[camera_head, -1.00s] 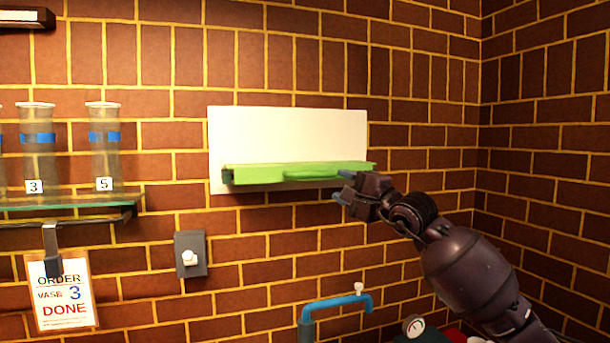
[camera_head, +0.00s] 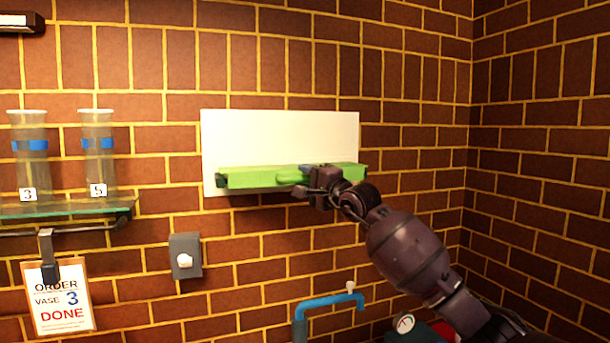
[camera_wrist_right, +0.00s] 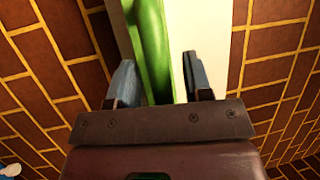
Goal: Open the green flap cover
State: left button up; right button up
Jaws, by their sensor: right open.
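The green flap cover (camera_head: 250,178) sits along the lower part of a white panel (camera_head: 280,136) on the brick wall. It has a rounded green handle bar (camera_head: 291,179) on its front. My right gripper (camera_head: 303,180) is at the right part of the flap, by the handle's right end. In the right wrist view my right gripper (camera_wrist_right: 157,85) is open, and the green handle (camera_wrist_right: 152,45) shows between its two blue-grey fingers. Whether the fingers touch it I cannot tell. My left gripper is not in view.
A glass shelf (camera_head: 60,211) with vases (camera_head: 98,150) is at the left, above an order sign (camera_head: 60,300). A grey switch box (camera_head: 186,256) and a blue pipe (camera_head: 325,303) are below the panel. The wall right of the panel is clear.

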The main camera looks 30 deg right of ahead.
jog(key=shift+w, duration=0.3)
jog(key=shift+c, duration=0.3)
grip_shut()
jog(key=shift+r, duration=0.1)
